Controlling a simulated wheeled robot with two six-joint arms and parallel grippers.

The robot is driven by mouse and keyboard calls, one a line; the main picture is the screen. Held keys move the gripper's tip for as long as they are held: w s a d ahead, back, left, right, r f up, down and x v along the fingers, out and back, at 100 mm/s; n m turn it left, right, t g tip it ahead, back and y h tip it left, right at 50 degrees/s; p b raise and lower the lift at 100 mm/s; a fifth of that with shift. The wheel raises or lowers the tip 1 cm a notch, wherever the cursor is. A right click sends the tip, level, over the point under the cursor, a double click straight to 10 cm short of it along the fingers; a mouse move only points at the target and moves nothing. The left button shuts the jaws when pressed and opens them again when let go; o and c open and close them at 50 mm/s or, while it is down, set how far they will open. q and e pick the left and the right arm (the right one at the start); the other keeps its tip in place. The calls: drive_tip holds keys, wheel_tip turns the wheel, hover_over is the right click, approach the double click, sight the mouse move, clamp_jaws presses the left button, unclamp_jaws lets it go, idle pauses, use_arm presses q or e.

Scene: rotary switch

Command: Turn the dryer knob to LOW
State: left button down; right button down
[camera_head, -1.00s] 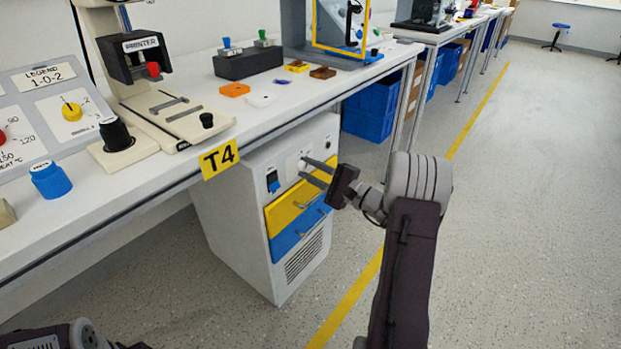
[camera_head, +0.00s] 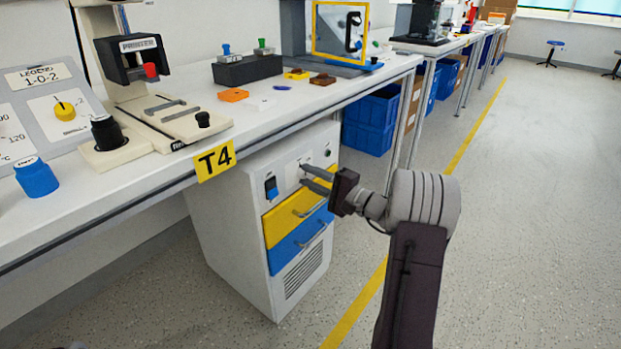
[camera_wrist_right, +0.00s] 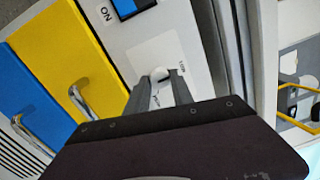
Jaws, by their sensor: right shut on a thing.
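The dryer is a white cabinet (camera_head: 232,240) under the workbench, with a yellow and a blue drawer. Its small pale knob (camera_wrist_right: 159,74) sits on a white panel (camera_wrist_right: 150,50) in the right wrist view, between the fingertips of my right gripper (camera_wrist_right: 158,84). Small lettering beside the knob is too small to read surely. In the head view my right gripper (camera_head: 303,175) reaches the panel from the right, its fingers shut on the knob, which they mostly hide there. The knob's pointer cannot be made out. My left gripper is not in view.
A blue rocker switch (camera_head: 271,188) is left of the panel, marked ON in the wrist view. The drawers have protruding handles (camera_wrist_right: 78,100) below the fingers. The bench edge with the T4 sign (camera_head: 215,160) overhangs the cabinet. The floor (camera_head: 520,220) at right is clear.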

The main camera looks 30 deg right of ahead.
drive_tip(key=c, duration=1.1)
unclamp_jaws()
drive_tip(key=shift+s+d+r+p, duration=0.1)
drive_tip(key=shift+s+d+p, duration=0.15)
drive_tip(key=shift+s+p, duration=0.15)
drive_tip(key=p+v, duration=0.3)
drive_tip(key=v, duration=0.5)
